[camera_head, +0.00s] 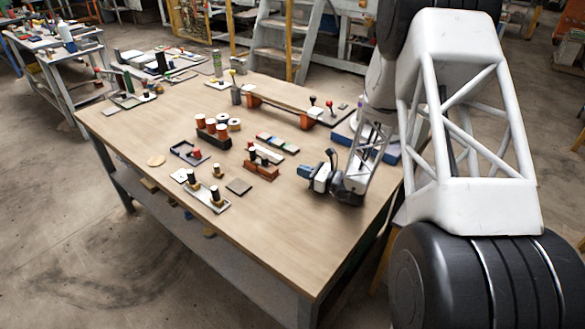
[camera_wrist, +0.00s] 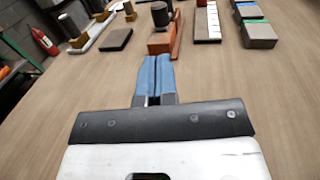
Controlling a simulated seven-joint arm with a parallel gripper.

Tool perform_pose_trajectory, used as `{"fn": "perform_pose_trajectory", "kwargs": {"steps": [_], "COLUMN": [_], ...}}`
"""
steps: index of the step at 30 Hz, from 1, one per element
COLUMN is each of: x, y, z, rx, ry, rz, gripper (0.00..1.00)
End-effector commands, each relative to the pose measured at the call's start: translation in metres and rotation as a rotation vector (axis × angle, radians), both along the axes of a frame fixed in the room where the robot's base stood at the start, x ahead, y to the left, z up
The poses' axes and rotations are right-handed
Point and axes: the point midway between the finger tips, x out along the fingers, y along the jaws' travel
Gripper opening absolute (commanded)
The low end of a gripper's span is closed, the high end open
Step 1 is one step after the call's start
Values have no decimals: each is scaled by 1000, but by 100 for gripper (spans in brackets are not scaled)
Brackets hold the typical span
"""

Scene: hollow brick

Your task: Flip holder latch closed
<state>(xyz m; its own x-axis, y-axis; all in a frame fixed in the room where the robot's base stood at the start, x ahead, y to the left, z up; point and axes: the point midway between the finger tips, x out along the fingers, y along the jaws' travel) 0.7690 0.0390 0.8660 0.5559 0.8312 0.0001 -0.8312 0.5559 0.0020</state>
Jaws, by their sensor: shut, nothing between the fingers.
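My gripper (camera_head: 306,172) is low over the right half of the wooden table, with its blue fingers pointing left. In the wrist view, the blue fingers (camera_wrist: 154,74) are together with nothing between them. An orange-brown block holder (camera_head: 262,170) with black-topped parts stands just left of the fingertips. It also shows straight ahead of the fingers in the wrist view (camera_wrist: 162,43), apart from them. Its black cylinder (camera_wrist: 160,14) is upright. I cannot tell which part is the latch or how it sits.
A dark flat pad (camera_head: 239,186) and a metal plate with black knobs (camera_head: 207,203) lie left of the holder. A strip of coloured pieces (camera_head: 278,143) lies behind it. A rack with white-topped spools (camera_head: 214,138) stands farther back. The table's front right is clear.

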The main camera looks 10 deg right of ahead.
Motion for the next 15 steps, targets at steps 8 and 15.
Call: {"fn": "perform_pose_trajectory", "kwargs": {"steps": [8, 15], "x": [-11, -13], "y": [-17, -19], "z": [1, 0], "rx": [-1, 0], "ry": [-1, 0], "rz": [-1, 0], "gripper": [0, 0]}}
